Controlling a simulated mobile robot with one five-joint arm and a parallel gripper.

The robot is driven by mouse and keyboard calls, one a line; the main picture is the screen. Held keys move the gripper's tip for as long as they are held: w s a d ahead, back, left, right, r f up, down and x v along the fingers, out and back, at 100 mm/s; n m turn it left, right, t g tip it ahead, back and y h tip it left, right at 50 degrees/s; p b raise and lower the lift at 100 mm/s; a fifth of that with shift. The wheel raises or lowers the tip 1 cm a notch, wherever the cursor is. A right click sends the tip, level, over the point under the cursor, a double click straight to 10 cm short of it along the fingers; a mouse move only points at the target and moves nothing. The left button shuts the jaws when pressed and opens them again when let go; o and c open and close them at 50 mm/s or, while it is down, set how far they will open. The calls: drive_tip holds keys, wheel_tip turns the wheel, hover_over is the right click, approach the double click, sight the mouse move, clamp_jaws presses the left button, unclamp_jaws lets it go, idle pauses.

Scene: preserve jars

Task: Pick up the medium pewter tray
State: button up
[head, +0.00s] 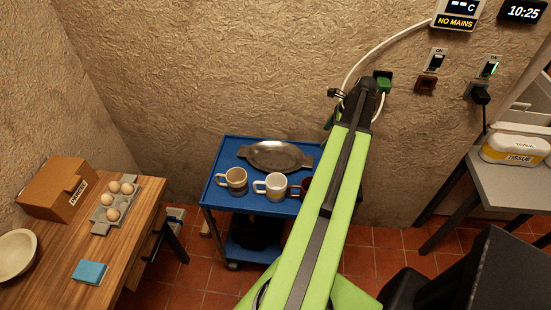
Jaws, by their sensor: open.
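The pewter tray (275,155) is an oval, shiny grey metal dish with a handle tab at each end. It lies flat and looks empty at the back of the blue cart's top (221,158). Its right handle is close to my arm in the picture. My green arm reaches up across the view, to the right of the tray. My gripper (332,112) shows only in small part beside the arm's far end, up and to the right of the tray and apart from it. Its fingers are mostly hidden.
A wooden table (62,249) is at left, a grey table (508,180) at right. The textured wall rises behind the cart.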

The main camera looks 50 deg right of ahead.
drive_tip(key=b, duration=1)
hover_over(307, 161)
drive_tip(key=s+d, duration=0.2)
drive_tip(key=f, duration=1)
drive_tip(key=shift+w+a+f, duration=0.15)
drive_tip(key=shift+w+f, duration=0.05)
drive_tip(key=shift+f, duration=0.15)
drive_tip(key=shift+w+f, duration=0.1)
drive_tip(key=shift+f, duration=0.05)
drive_tip(key=shift+a, duration=0.1)
drive_tip(key=b+x, duration=0.5)
drive_tip(key=shift+a+f, duration=0.1)
drive_tip(key=shift+f, duration=0.05)
drive_tip(key=shift+s+r, duration=0.2)
clamp_jaws()
